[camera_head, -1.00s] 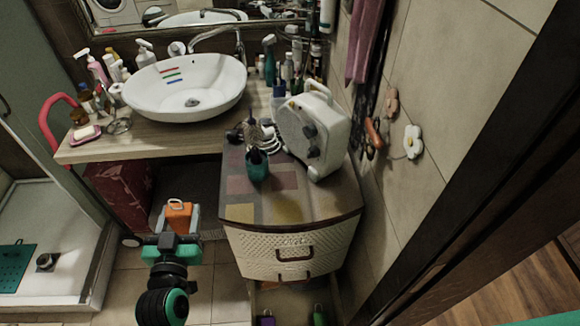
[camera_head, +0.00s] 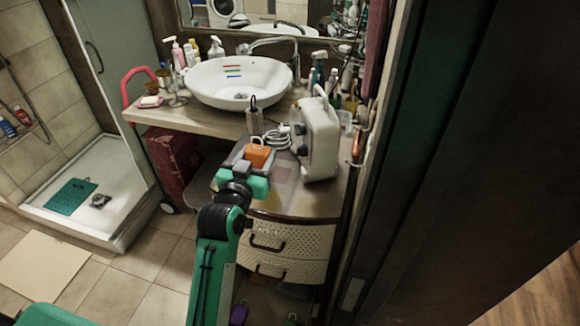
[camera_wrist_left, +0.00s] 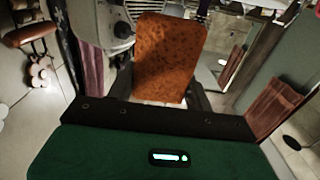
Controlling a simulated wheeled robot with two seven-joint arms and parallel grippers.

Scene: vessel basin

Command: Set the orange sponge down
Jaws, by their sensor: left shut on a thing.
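The orange sponge (camera_head: 257,155) is between the fingers of my left gripper (camera_head: 250,156), which is shut on it. In the head view they are in front of the chest of drawers' top, near its left side; I cannot tell how high above it. In the left wrist view the sponge (camera_wrist_left: 170,58) stands upright between the dark fingers, its broad speckled face to the camera. My right gripper is not in view.
The white boxy appliance (camera_head: 320,140) stands on the chest of drawers (camera_head: 285,245), right of the sponge. A metallic cup (camera_head: 254,120) and a coiled white cable (camera_head: 279,138) are behind it. The white basin (camera_head: 215,85) sits on the wooden counter (camera_head: 195,122) at the back left.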

